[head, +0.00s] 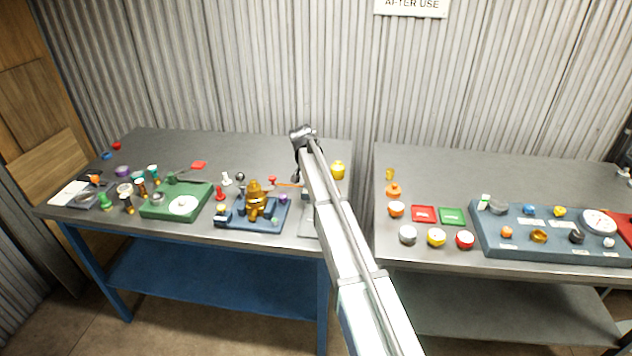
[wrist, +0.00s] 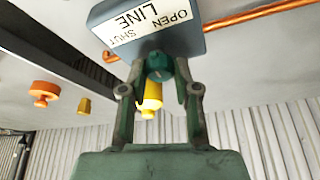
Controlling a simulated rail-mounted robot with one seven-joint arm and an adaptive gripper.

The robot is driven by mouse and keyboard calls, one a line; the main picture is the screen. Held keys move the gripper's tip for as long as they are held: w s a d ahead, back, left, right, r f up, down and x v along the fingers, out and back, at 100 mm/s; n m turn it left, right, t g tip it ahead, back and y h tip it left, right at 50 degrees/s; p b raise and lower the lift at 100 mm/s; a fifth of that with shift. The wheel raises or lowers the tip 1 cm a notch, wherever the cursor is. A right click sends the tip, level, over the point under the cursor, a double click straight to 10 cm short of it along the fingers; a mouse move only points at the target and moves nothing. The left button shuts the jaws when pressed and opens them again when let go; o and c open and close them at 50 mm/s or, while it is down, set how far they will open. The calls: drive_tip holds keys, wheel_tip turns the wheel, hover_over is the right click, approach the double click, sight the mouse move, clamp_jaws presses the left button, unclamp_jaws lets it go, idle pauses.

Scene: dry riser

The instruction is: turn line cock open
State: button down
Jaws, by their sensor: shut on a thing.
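The line cock shows in the wrist view as a dark teal knob (wrist: 160,68) at the edge of a blue-grey block. The block's white label (wrist: 146,22) reads LINE, with OPEN and SHUT on either side, and appears upside down. My gripper (wrist: 161,80) is shut on the knob, one finger on each side of it. Which way the knob points is hard to tell. In the head view my arm hides the knob and most of the gripper.
A copper-orange pipe (wrist: 255,17) runs beside the block. A yellow object (wrist: 151,95) stands close behind the fingers, and an orange knob-like piece (wrist: 44,92) is farther left. In the head view, a brass valve assembly (head: 256,200) and a green tray (head: 160,207) stand left of my arm.

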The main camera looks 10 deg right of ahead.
drive_tip(key=m+b, duration=0.1)
drive_tip(key=m, duration=0.1)
drive_tip(key=m+g+h+b, duration=0.1)
drive_tip(key=m, duration=0.1)
drive_tip(key=shift+w+a+f+m+g, duration=0.15)
drive_tip(key=shift+w+m+g, duration=0.05)
drive_tip(key=shift+m+g, duration=0.1)
drive_tip(key=shift+m+g+h+b, duration=0.3)
drive_tip(key=shift+m+g+b, duration=0.4)
drive_tip(key=shift+m, duration=1.3)
drive_tip(key=c, duration=0.8)
unclamp_jaws()
drive_tip(key=shift+c, duration=0.2)
drive_tip(key=v, duration=1.2)
